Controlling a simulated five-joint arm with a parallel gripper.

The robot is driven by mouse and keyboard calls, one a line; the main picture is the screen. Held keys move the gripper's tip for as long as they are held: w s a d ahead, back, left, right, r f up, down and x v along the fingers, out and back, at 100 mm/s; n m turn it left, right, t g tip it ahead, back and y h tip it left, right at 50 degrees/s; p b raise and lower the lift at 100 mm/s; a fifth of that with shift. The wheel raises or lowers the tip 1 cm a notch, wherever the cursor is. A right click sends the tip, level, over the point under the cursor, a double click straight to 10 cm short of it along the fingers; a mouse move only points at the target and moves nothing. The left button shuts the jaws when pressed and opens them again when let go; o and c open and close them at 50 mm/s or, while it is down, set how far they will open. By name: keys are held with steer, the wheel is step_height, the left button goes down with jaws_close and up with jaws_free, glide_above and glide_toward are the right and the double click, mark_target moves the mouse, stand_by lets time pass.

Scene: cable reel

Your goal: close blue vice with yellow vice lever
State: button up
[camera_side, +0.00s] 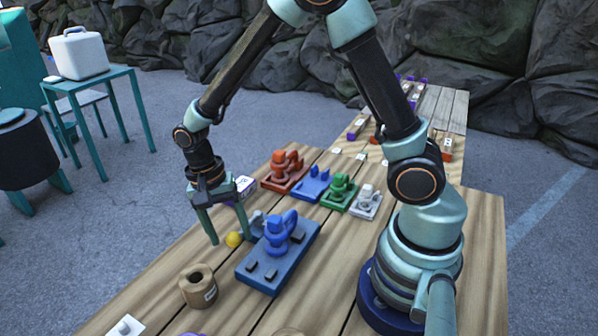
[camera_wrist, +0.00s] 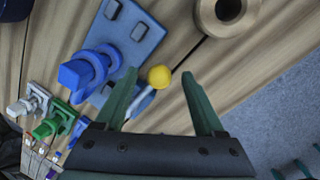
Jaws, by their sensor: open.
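The blue vice (camera_side: 279,236) stands on its blue base plate (camera_side: 272,274) on the wooden table. It also shows at the upper left of the wrist view (camera_wrist: 88,70). The yellow ball of the vice lever (camera_side: 234,239) sits at the vice's left side, and in the wrist view the ball (camera_wrist: 159,77) is at the end of a pale rod. My gripper (camera_side: 228,240) points down over the lever. Its two green fingers (camera_wrist: 162,98) are apart, with the yellow ball beyond and between them in the wrist view. I cannot tell whether either finger touches the lever.
A wooden ring-shaped spool (camera_side: 198,287) stands left of the blue base. Red (camera_side: 285,170), blue (camera_side: 312,184), green (camera_side: 341,190) and white (camera_side: 366,202) fixtures line the table behind the vice.

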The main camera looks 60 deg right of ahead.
steer(key=shift+s+d+f, duration=0.1)
steer(key=shift+f, duration=0.55)
jaws_close()
stand_by(1.0)
